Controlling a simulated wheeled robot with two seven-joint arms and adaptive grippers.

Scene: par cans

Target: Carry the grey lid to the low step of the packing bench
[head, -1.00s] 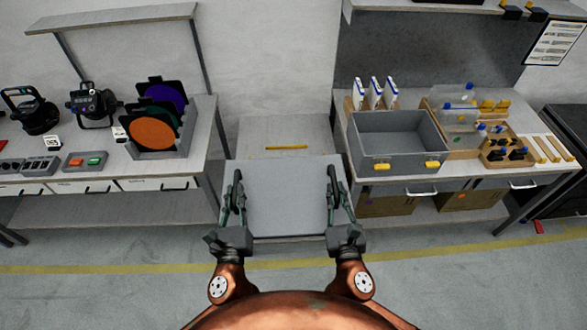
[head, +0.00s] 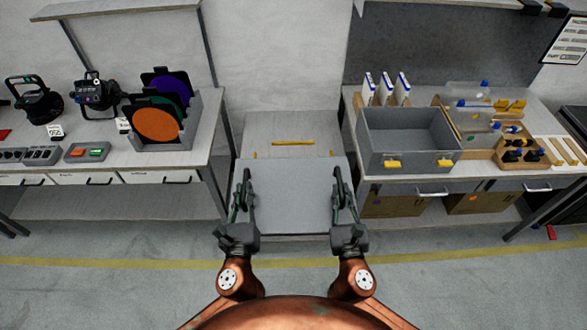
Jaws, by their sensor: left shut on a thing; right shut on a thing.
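The flat grey lid (head: 292,205) lies roughly level in front of me, between my two grippers. My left gripper (head: 246,185) is shut on its left edge, and my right gripper (head: 341,185) is shut on its right edge. Just beyond the lid is a low pale step (head: 265,130) with a yellow strip, standing between the two benches. The lid's far edge overlaps the step's near part in the picture. I cannot tell whether the lid touches it.
The left bench (head: 100,160) carries lamps and a rack with coloured discs (head: 157,122). Their legs flank the step. A yellow floor line (head: 120,263) crosses the floor.

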